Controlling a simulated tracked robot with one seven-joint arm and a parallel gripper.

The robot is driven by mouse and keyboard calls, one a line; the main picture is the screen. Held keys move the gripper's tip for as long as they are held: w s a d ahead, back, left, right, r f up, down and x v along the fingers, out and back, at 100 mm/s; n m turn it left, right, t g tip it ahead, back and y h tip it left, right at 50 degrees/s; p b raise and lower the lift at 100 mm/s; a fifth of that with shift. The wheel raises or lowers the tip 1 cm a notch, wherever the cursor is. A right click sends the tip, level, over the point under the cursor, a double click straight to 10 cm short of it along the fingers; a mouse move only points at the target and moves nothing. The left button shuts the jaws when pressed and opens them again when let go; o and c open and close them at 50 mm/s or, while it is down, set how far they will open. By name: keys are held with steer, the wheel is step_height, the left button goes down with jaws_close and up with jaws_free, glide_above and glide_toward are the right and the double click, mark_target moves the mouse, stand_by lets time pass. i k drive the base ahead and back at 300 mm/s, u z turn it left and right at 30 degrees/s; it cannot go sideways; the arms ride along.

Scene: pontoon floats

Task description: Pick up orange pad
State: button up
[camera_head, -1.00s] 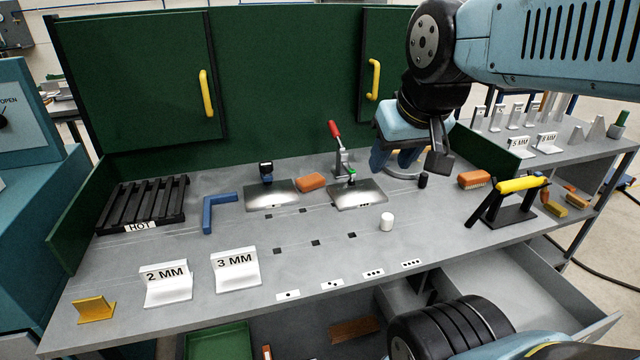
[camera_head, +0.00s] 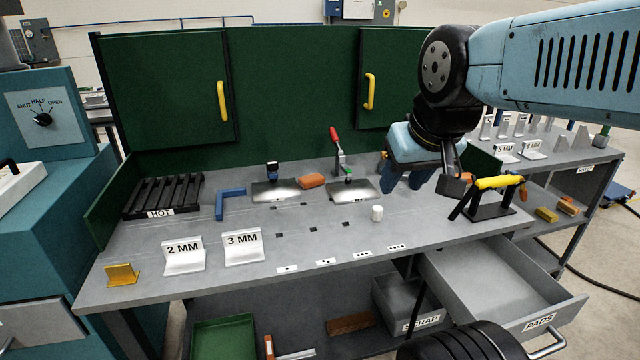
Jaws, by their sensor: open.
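An orange block, likely the orange pad (camera_head: 312,180), lies flat on the grey bench between two shiny metal plates. A similar orange block (camera_head: 568,207) lies on the lower shelf at the right, so I cannot be sure which one is the pad. My gripper (camera_head: 403,180) is open and points down over the back right of the bench. It hangs to the right of the bench block, apart from it, with nothing seen between its fingers. The gripper hides part of the bench behind it.
The right metal plate (camera_head: 352,190) lies near my gripper. A white cylinder (camera_head: 377,213) and a yellow-handled tool on a black stand (camera_head: 490,205) are nearby. The PADS drawer (camera_head: 500,282) is open in front.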

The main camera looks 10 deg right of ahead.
mark_target(309, 181)
steer(key=u, duration=0.15)
steer(key=i, duration=0.9)
steer(key=z, duration=0.05)
